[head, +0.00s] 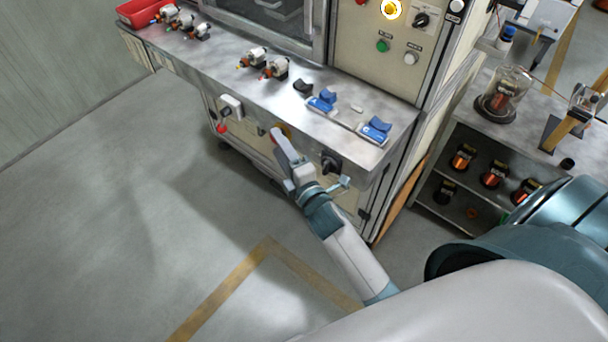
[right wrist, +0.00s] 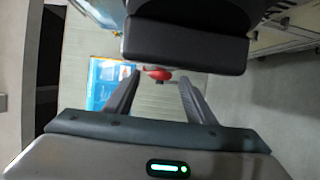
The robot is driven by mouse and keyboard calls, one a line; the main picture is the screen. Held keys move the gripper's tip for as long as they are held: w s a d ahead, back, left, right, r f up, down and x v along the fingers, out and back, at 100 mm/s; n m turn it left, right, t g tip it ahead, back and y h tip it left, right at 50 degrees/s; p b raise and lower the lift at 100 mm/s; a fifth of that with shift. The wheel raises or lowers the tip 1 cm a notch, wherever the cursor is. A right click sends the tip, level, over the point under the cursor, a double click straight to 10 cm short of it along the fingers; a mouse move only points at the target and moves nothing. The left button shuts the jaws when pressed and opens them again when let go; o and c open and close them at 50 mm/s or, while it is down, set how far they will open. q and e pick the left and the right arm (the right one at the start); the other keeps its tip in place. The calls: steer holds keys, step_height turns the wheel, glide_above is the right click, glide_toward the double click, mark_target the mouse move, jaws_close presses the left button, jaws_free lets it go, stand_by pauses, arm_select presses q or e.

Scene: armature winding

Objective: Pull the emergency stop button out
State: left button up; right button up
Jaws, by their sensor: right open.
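The emergency stop button shows in the head view as a yellow-orange patch (head: 285,131) on the bench's front panel, below the worktop edge. My right gripper (head: 279,140) is in front of it and hides most of it. In the right wrist view the right gripper (right wrist: 159,78) is open, with a finger on either side. A red rounded thing (right wrist: 158,74) shows between the fingertips; I cannot tell for sure that it is the button's head, or whether a finger touches it. My left gripper is not in view.
A white box with a red part (head: 231,106) is left of the button, and a black rotary switch (head: 331,162) is right of it. The floor in front is clear.

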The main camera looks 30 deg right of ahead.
steer(key=s+b, duration=0.4)
steer(key=s, duration=1.2)
steer(key=shift+b, duration=0.4)
steer(key=s+a+f+m+g, duration=0.1)
steer(key=s+f+m+g, duration=0.15)
steer(key=f, duration=1.05)
steer(key=s+f+m+g+b, duration=0.1)
steer(key=s+f+m+g, duration=0.15)
steer(key=f, duration=1.15)
steer(key=s+a+f+m+g, duration=0.1)
steer(key=s+f+m+g, duration=0.15)
steer(key=f, duration=1.05)
steer(key=s+d+f+m+g, duration=0.2)
steer(key=s+f+m+g, duration=0.2)
steer(key=s+f, duration=0.8)
steer(key=s+d+f+m+g+b, duration=0.1)
steer(key=s+d+f+m+g, duration=0.2)
steer(key=s+f, duration=0.9)
steer(key=s+m+g, duration=0.1)
steer(key=s+g, duration=0.1)
steer(key=s, duration=0.3)
steer(key=shift+s+f, duration=0.15)
steer(key=shift+f, duration=0.05)
